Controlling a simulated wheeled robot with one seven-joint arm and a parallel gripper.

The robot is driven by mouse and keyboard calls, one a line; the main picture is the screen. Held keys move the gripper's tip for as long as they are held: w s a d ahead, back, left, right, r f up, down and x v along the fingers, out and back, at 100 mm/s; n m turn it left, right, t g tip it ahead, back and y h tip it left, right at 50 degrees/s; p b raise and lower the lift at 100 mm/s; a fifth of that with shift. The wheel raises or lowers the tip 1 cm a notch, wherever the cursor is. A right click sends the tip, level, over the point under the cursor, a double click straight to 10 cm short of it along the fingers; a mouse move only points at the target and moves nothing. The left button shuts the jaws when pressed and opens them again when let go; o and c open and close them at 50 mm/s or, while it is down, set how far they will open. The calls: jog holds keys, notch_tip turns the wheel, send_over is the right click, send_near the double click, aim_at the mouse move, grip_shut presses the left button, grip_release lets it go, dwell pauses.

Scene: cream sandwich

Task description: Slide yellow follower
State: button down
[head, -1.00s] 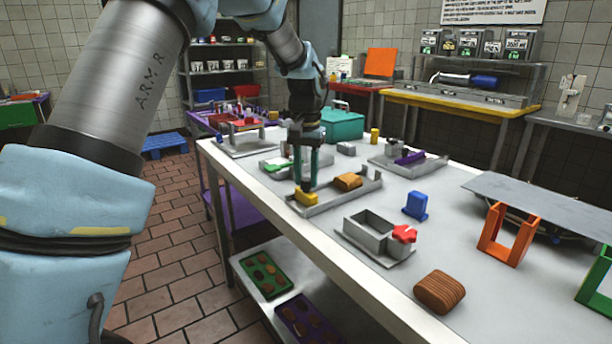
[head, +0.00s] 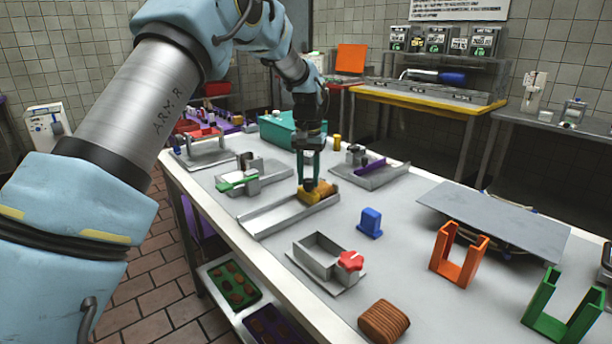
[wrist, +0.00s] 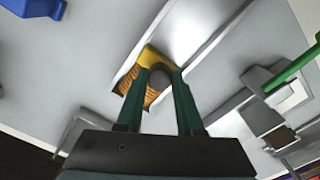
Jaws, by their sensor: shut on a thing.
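The yellow follower (head: 306,195) sits in a long grey metal channel (head: 268,218), near its far right end. A tan ridged biscuit (head: 326,188) lies in the channel just beyond the follower, apparently touching it. My gripper (head: 309,178) points down with its green fingers shut on the follower's dark knob. In the wrist view the fingers (wrist: 161,82) stand on both sides of the round knob, with the yellow body (wrist: 151,56) and the biscuit (wrist: 127,80) beside it. The fingers hide part of both.
A grey box with a red star knob (head: 350,261), a blue block (head: 370,222) and a brown ridged biscuit (head: 384,321) stand nearer. A fixture with a green handle (head: 238,182) is left of the channel, and one with a purple bar (head: 371,166) is behind. The channel's left stretch is empty.

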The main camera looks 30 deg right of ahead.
aim_at(309, 180)
jog(key=shift+d, duration=0.1)
jog(key=c, duration=0.5)
grip_release()
jog(key=shift+r, duration=0.1)
notch_tip(309, 180, up, 11)
jog(key=shift+f+b, duration=0.15)
jog(key=shift+b, duration=0.8)
jog(key=w+a+f+n, duration=0.1)
jog(key=a+f+n, duration=0.15)
jog(key=a, duration=1.15)
jog(key=a+f+n, duration=0.2)
jog(key=a+f, duration=0.1)
jog(key=a, duration=1)
jog(key=s+a+f+n, duration=0.1)
jog(key=s+a, duration=0.3)
jog(key=a, duration=0.1)
jog(key=s+a+f+n+t, duration=0.1)
jog(key=s+a+f, duration=0.1)
jog(key=s+a, duration=0.2)
jog(key=s+a+f+n, duration=0.1)
jog(key=s+a+f, duration=0.1)
jog(key=s+a, duration=0.3)
jog(key=shift+a+f+t, duration=0.15)
jog(key=shift+a+t, duration=0.15)
jog(key=shift+a, duration=1.45)
